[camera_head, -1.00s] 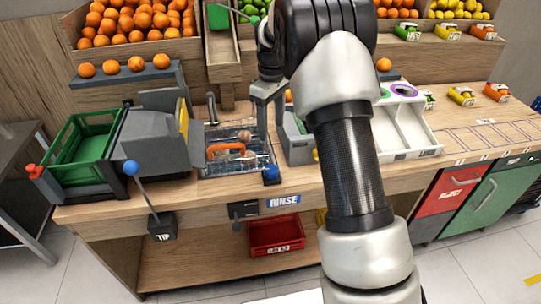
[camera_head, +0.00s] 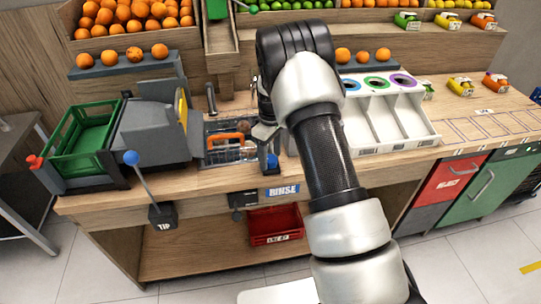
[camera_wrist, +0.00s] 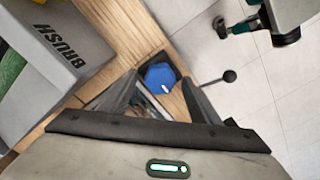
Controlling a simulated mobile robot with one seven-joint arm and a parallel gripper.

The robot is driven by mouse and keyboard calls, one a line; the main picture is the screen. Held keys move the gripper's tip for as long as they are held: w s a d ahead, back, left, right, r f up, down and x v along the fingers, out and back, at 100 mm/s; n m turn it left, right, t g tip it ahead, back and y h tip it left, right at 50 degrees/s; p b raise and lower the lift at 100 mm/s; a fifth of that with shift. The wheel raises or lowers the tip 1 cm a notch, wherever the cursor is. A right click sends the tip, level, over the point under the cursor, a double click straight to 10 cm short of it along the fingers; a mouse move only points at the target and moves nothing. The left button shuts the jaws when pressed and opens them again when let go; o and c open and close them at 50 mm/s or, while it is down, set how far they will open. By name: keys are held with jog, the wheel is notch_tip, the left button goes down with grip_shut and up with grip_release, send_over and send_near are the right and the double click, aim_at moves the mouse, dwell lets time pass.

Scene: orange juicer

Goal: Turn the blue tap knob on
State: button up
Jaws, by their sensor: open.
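The blue tap knob (camera_head: 272,162) sits at the front edge of the counter, right of the sink basin and above the RINSE label. In the wrist view the knob (camera_wrist: 160,76) is a round blue cap on a dark mount. My gripper (camera_wrist: 160,84) is open, with one finger to each side of the knob in that view. Whether either finger touches it I cannot tell. In the head view my gripper (camera_head: 265,134) points down just above the knob, and my arm hides part of the fingers.
The sink basin (camera_head: 228,147) holds an orange-handled item. A blue-balled lever (camera_head: 131,158) marked TIP stands at the left front. A red crate (camera_head: 275,226) is on the shelf below.

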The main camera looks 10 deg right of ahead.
jog(key=shift+f, duration=0.25)
jog(key=shift+c, duration=0.3)
jog(key=c, duration=1)
